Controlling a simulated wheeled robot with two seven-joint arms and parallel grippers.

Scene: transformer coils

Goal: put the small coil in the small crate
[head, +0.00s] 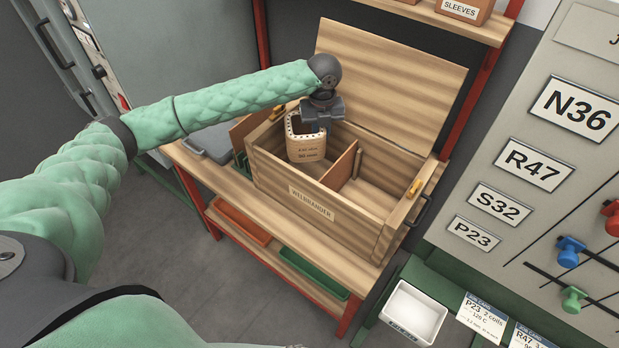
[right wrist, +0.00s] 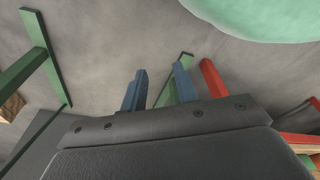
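A tan, rounded, hollow coil (head: 306,151) with dark dots round its top rim and printing on its side is at the left compartment of the wooden crate (head: 272,183). I cannot tell whether it touches the compartment floor. My left gripper (head: 314,117) is at the coil's top rim from above, its fingers closed on the coil's wall as far as I can see. The crate's lid (head: 390,80) stands open at the back, and a reddish divider (head: 341,165) splits the inside. My right gripper (right wrist: 160,90) is open and empty over the floor in the right wrist view.
The crate stands on a wooden bench with red legs. Orange (head: 240,222) and green (head: 312,272) trays sit on the lower shelf. A white bin (head: 413,313) and label cards (head: 483,316) are at the front right, beside a grey panel (head: 560,170) with coloured knobs.

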